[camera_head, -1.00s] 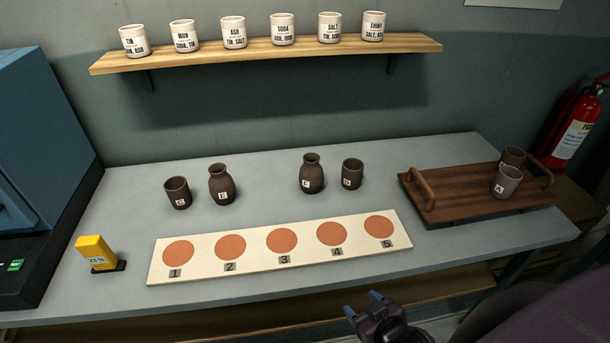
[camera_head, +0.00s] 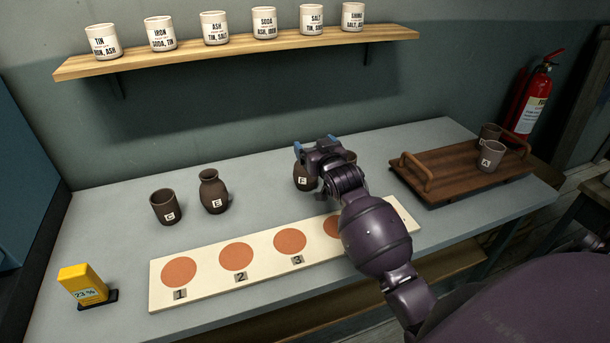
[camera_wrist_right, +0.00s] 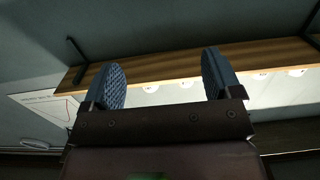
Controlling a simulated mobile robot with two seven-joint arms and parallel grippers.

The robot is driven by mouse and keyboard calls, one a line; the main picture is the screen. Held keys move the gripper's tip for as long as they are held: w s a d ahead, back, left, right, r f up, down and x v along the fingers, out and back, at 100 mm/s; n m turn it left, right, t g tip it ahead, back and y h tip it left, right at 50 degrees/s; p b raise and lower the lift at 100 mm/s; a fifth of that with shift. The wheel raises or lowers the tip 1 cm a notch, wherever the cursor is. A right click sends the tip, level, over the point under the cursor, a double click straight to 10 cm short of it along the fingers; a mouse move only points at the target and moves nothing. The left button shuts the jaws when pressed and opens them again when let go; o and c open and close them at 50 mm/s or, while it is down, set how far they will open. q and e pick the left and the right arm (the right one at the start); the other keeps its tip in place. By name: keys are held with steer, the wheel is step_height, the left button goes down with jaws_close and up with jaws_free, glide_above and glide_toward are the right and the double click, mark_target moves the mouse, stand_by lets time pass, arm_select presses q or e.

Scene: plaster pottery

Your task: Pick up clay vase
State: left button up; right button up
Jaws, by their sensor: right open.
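Two dark brown clay vases stand on the grey table. One vase (camera_head: 213,192), its label hard to read, is fully visible left of centre in the head view. The other vase (camera_head: 304,183), labelled like an F, is mostly hidden behind my right gripper, with only its lower body showing. My right gripper (camera_head: 312,148) is over that vase's top in the picture; I cannot tell whether it touches. In the right wrist view my right gripper (camera_wrist_right: 165,85) is open with nothing between its blue fingers. My left gripper is not in view.
A cup (camera_head: 166,207) stands left of the vases; another is mostly hidden behind my right gripper. A board (camera_head: 210,286) with numbered orange circles lies in front. A wooden tray (camera_head: 440,172) holds two cups at right. A shelf (camera_head: 240,49) with white cups hangs above.

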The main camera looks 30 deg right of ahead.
step_height(320, 180, down, 8)
steer(key=b, duration=0.1)
steer(key=shift+d+b+x, duration=0.15)
steer(key=shift+b+x, duration=0.15)
steer(key=shift+x, duration=1.75)
steer(key=shift+d+b+x, duration=0.1)
steer(key=shift+b+x, duration=0.2)
steer(key=shift+x, duration=1.7)
steer(key=shift+r, duration=0.25)
steer(key=shift+s, duration=0.1)
steer(key=c, duration=1.4)
steer(key=shift+c, duration=0.4)
